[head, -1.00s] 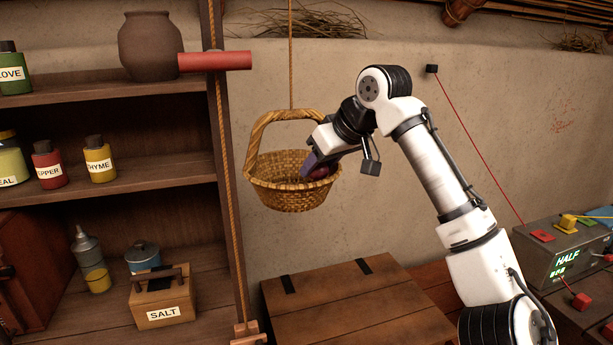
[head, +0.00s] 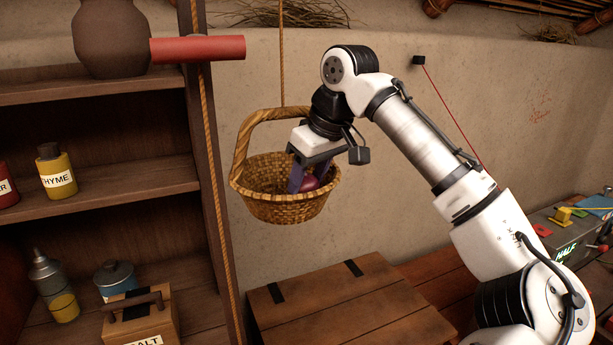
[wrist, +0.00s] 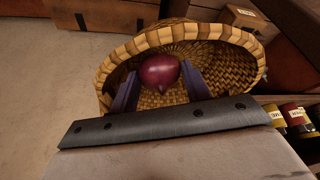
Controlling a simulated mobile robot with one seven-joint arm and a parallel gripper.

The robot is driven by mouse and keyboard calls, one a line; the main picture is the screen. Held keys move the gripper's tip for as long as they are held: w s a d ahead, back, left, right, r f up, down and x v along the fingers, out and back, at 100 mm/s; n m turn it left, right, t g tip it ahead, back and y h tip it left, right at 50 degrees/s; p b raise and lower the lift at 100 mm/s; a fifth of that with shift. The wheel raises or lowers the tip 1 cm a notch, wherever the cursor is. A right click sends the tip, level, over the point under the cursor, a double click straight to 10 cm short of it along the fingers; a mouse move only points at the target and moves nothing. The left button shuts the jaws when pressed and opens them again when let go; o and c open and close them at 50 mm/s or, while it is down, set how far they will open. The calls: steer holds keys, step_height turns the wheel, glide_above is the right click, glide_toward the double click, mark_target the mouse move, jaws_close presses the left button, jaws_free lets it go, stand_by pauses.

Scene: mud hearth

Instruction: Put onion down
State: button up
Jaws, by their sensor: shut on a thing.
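A purple-red onion (wrist: 159,72) sits between the two fingers of my gripper (wrist: 158,85) in the wrist view. In the head view the onion (head: 311,183) shows partly behind a finger. My gripper (head: 304,178) points down inside the right part of a woven hanging basket (head: 285,210), shut on the onion. The basket hangs on a rope and has a tall arched handle. Its woven floor (wrist: 205,62) shows around the onion in the wrist view. I cannot tell whether the onion touches the basket floor.
A wooden shelf (head: 100,190) with a thyme jar (head: 57,175), a blue pot (head: 115,278) and a salt box (head: 140,315) stands on the left. A wooden chest (head: 345,310) is below the basket. A red cylinder (head: 198,49) sticks out near the shelf post.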

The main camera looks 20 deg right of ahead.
steer(key=shift+f, duration=0.6)
steer(key=o, duration=0.8)
steer(key=shift+r, duration=0.1)
steer(key=shift+r, duration=0.3)
steer(key=v, duration=1.2)
steer(key=shift+d+r+b, duration=0.1)
steer(key=shift+r+b, duration=0.1)
steer(key=shift+b, duration=0.15)
steer(key=shift+s+f, duration=0.1)
